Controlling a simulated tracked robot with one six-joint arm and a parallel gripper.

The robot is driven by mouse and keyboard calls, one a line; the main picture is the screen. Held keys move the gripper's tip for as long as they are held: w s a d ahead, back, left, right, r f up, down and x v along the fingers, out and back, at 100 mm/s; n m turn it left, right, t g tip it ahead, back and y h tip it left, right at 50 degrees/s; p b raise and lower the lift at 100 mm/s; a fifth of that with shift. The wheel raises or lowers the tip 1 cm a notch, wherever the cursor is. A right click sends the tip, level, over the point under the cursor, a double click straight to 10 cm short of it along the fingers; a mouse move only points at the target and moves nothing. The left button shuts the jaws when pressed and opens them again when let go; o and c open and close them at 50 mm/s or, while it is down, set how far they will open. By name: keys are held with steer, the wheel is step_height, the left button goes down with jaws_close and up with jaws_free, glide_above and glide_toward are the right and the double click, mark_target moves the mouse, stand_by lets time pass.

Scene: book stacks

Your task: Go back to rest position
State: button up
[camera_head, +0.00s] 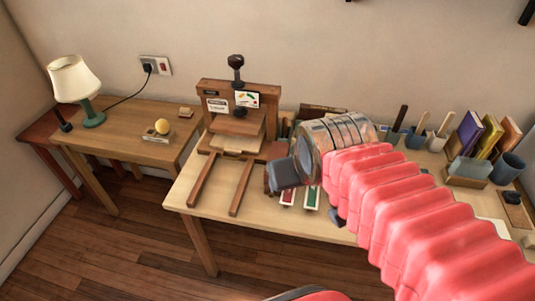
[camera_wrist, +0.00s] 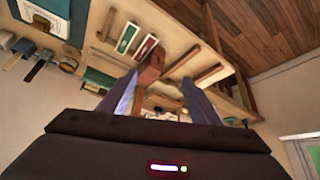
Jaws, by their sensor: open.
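My gripper (camera_head: 285,174) hangs over the middle of the work table (camera_head: 186,192), at the end of my red-sleeved arm. In the head view it is seen side-on and its fingertips are hard to make out. In the wrist view my gripper (camera_wrist: 158,92) shows two separated fingers with a gap between them. The gripper is open. A brown wooden piece (camera_wrist: 151,68) shows beyond the gap, and no object is clearly held. My arm hides part of the table's right half.
A wooden press (camera_head: 240,110) stands left of the gripper. Green and red bars (camera_head: 311,196) lie below it. Books (camera_head: 470,133) and tool cups (camera_head: 416,138) stand at the right. A side table (camera_head: 110,125) bears a lamp (camera_head: 75,80). Open floor (camera_head: 100,240) lies at front left.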

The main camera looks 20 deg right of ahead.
steer(key=shift+n+g+y, duration=0.3)
steer(key=shift+y, duration=0.1)
steer(key=s+a, duration=0.3)
steer(key=shift+r, duration=0.25)
